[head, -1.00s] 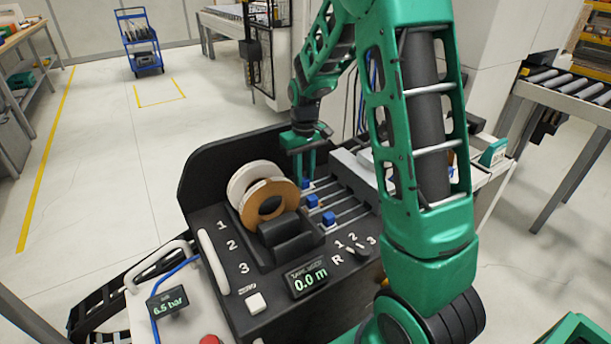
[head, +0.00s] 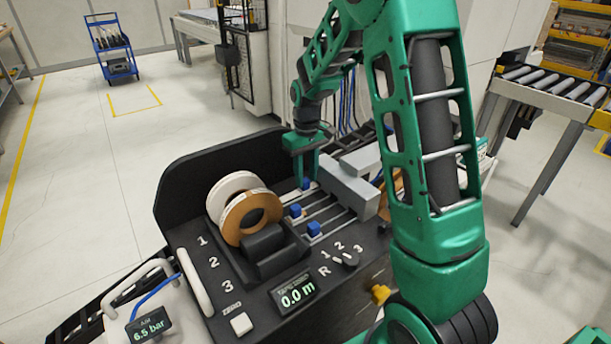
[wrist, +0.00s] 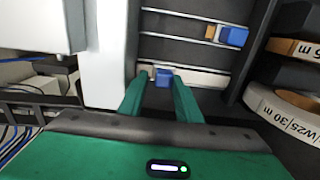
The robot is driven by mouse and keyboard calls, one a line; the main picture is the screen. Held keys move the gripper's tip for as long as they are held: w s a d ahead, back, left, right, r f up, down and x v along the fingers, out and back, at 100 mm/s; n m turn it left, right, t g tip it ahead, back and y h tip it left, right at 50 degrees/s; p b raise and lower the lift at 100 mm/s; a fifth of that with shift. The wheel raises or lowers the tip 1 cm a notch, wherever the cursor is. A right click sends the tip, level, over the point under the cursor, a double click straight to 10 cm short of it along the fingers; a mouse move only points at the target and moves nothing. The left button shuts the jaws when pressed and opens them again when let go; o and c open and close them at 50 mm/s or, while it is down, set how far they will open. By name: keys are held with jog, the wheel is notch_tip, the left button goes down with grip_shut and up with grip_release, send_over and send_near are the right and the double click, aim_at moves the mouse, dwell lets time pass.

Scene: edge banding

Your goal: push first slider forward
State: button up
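Three small blue slider knobs sit on parallel metal rails of the black machine in the head view. The farthest, the first slider (head: 305,184), is up along its rail; the second (head: 295,210) and third (head: 314,230) stand nearer the tape rolls. My green gripper (head: 304,171) points down over the first slider. In the wrist view the first slider (wrist: 163,77) lies between my fingertips (wrist: 161,84), which are apart, with a small gap showing on its left; contact on its right is unclear. A second blue knob (wrist: 233,36) shows at upper right.
A grey block (head: 347,187) spans the rails' far end. White (head: 218,188) and brown (head: 237,222) tape rolls stand at left. A selector knob (head: 350,259) and a 0.0 m display (head: 297,295) are in front. My arm covers the right side.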

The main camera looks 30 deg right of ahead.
aim_at(308, 179)
dwell(0.3)
jog(key=shift+r, duration=0.25)
notch_tip(308, 179, up, 10)
dwell(0.3)
jog(key=shift+r, duration=0.1)
jog(key=s+d+r+m, duration=0.2)
jog(key=s+d, duration=0.1)
jog(key=s, duration=0.6)
jog(key=s+d+r+m, duration=0.1)
jog(key=s+d+m, duration=0.15)
jog(key=s, duration=0.75)
jog(key=s+f+m, duration=0.3)
jog(key=s, duration=1.4)
jog(key=shift+m, duration=0.35)
